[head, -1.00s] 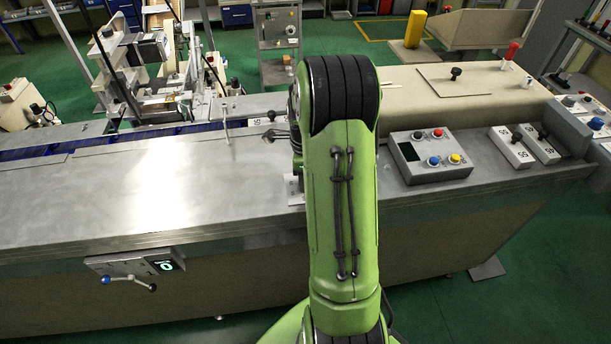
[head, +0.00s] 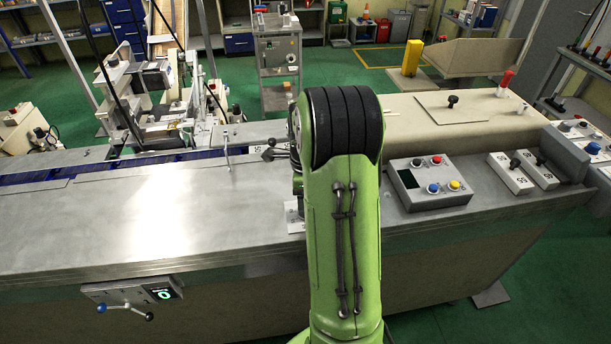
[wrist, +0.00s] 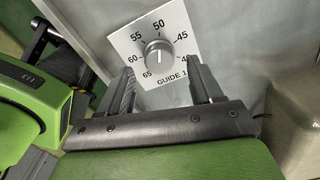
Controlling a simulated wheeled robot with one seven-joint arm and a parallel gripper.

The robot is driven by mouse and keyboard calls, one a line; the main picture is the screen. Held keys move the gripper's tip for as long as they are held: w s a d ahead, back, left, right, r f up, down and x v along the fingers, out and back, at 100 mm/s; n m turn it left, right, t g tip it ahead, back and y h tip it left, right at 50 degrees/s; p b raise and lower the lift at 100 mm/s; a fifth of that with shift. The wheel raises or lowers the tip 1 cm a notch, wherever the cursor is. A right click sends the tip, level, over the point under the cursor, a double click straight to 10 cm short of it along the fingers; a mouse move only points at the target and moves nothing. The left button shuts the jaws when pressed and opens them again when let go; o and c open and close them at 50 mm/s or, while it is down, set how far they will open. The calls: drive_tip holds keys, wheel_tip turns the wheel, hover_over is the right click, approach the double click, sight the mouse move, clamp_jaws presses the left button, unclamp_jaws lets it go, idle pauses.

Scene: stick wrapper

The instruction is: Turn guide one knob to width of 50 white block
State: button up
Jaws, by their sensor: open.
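The guide one knob (wrist: 158,54) is a round grey knob on a white dial plate (wrist: 148,80) marked "GUIDE 1", in the wrist view. Its scale runs from 65 at lower left, over 50 at the top, to about 40 at right. I cannot tell the knob's setting surely. My gripper (wrist: 162,68) is open and empty. Its two dark fingers reach to the plate's lower part, on either side of the knob and apart from it.
A grey control box (head: 428,183) with coloured buttons stands right of my arm. Two numbered white blocks (head: 511,174) lie further right on the steel table (head: 150,215). A panel with a lever and lit display (head: 132,293) is on the table front. The table's left part is mostly clear.

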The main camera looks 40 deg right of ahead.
wheel_tip(320, 180, up, 13)
drive_tip(key=p, duration=0.1)
drive_tip(key=shift+p, duration=0.4)
